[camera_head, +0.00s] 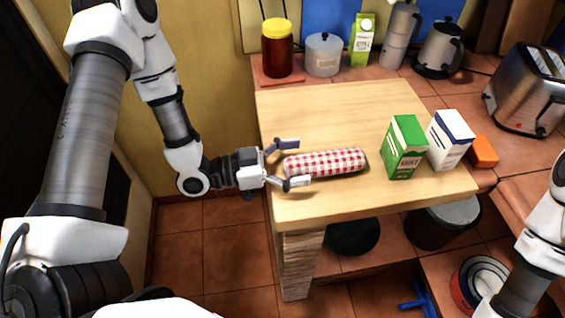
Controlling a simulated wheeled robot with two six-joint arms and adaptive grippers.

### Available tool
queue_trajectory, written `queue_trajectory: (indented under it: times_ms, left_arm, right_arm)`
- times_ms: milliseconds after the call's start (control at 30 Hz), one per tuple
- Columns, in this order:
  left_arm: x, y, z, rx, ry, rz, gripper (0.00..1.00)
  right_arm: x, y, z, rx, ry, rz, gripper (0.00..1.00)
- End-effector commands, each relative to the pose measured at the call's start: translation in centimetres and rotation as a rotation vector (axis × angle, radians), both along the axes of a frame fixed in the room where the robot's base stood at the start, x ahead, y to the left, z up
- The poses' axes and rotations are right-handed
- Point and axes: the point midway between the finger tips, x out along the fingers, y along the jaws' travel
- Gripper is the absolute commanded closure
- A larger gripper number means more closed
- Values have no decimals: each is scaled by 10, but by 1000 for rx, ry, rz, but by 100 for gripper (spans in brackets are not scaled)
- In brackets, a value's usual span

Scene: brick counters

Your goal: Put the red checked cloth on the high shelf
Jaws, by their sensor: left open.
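The red checked cloth (325,163) is a rolled, red-and-white bundle lying on the wooden board top (310,112) of the counter. My left gripper (291,163) is open at the left end of the cloth, with one finger behind it and one in front of it. Whether the fingers touch the cloth cannot be told. My right arm shows at the lower right edge, but its gripper is out of view. No high shelf can be made out for certain in this view.
A green carton (404,148) and a white-blue carton (449,139) stand right of the cloth, beside an orange block (484,152). Behind are a jar (277,48), a canister (323,55), a green-white carton (362,39), a kettle (438,48) and a toaster (527,88). The board's back left is clear.

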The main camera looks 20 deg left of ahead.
Motion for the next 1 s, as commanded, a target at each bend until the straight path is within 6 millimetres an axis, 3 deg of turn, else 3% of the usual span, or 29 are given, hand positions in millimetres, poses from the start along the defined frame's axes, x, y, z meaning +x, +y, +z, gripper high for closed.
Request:
queue_trajectory:
  times_ms: [300,467,867,1000]
  left_arm:
    - [-30,33,4,-3,1,3,11]
    - [-18,46,7,2,-5,-5,15]
    - [-4,18,3,2,1,-11,15]
    - [1,0,1,4,3,-15,15]
  right_arm:
    - [0,0,3,0,0,0,16]
    - [0,0,7,0,0,0,16]
    - [0,0,1,0,0,0,16]
    - [0,0,2,0,0,0,16]
